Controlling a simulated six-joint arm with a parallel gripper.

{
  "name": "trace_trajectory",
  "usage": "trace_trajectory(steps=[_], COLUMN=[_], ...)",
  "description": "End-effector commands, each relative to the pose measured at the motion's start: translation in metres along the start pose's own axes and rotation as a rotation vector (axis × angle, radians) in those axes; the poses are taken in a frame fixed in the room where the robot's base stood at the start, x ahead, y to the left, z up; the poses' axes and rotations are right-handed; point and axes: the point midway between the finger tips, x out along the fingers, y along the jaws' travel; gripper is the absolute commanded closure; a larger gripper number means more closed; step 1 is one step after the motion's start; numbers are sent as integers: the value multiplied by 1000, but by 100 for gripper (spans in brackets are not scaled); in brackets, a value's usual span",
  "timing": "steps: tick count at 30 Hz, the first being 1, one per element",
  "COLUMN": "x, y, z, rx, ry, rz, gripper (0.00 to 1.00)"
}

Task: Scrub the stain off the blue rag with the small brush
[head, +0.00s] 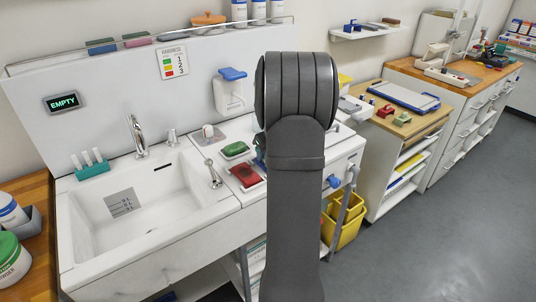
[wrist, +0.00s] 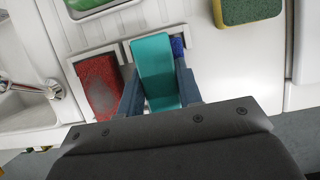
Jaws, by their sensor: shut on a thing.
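My gripper (wrist: 160,78) is shut on a teal block (wrist: 155,58) that looks like the body of the small brush; no bristles show. In the wrist view it is over a pale tray, right of a red rag (wrist: 95,78) with a grey patch on it. A small bit of blue (wrist: 178,47) shows just right of the block, perhaps the blue rag, mostly hidden. Whether the block touches it I cannot tell, and no stain on it shows. In the head view my arm hides the gripper; the red rag (head: 244,175) lies left of the arm.
A green piece (head: 235,149) lies in a tray behind the red rag. A green and yellow sponge (wrist: 248,10) is at the upper right in the wrist view. The sink (head: 150,205) with its tap (head: 136,136) is to the left. A white dispenser (head: 229,92) hangs above the counter.

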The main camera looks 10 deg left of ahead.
Motion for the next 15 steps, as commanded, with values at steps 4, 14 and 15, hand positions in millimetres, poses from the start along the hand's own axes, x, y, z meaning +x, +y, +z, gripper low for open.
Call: trace_trajectory(steps=[4,14,15], x=[-6,-17,-18], y=[0,0,0], z=[-14,-42,-45], rx=[2,1,2], ry=[0,2,2], rz=[-1,-2,-1], gripper=[86,86,86])
